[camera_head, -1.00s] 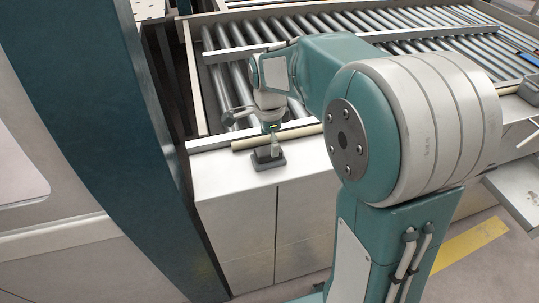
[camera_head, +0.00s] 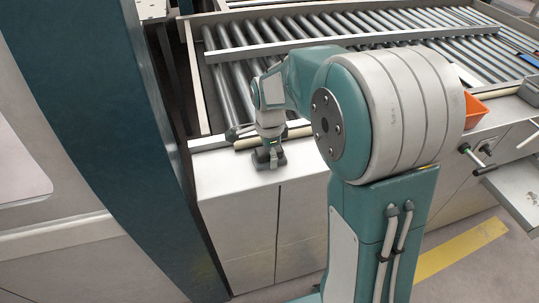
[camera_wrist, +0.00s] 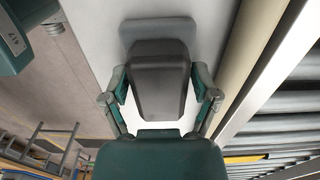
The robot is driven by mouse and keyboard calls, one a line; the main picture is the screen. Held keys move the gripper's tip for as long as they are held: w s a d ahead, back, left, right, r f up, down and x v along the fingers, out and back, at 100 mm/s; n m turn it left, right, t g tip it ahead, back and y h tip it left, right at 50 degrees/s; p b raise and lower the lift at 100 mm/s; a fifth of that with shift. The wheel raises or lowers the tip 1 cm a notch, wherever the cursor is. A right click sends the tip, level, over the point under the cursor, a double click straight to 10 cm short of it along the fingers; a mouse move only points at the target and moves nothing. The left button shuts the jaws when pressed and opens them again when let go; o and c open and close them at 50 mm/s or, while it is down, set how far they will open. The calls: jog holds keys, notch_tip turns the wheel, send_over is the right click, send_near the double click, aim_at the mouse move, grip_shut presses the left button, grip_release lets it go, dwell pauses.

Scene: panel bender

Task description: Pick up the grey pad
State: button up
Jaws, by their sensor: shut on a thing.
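The grey pad (camera_head: 268,164) stands on the white cabinet top beside the roller table. In the wrist view the pad (camera_wrist: 158,75) shows as a dark grey tapered block on a wider, lighter grey base. My gripper (camera_wrist: 160,92) has a finger on each side of the block and is shut on it. In the head view my gripper (camera_head: 269,150) is at the pad from above and hides part of it. I cannot tell any gap between the base and the cabinet top.
The white cabinet top (camera_head: 230,180) is clear around the pad. A beige bar (camera_wrist: 252,45) runs close beside it, with the rollers (camera_head: 390,40) beyond. A dark teal machine column (camera_head: 110,130) stands at left. An orange bin (camera_head: 476,108) is at right.

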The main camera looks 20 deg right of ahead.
jog(key=shift+d, duration=0.1)
jog(key=shift+r, duration=0.55)
jog(key=r, duration=0.2)
jog(key=shift+s+d+r, duration=0.15)
jog(key=shift+d+r, duration=0.05)
jog(key=shift+r, duration=0.1)
jog(key=s+d+r, duration=0.9)
jog(key=shift+s+d+r, duration=0.15)
jog(key=shift+s+d, duration=0.2)
jog(key=o, duration=0.6)
jog(key=c, duration=0.5)
jog(key=shift+w, duration=0.1)
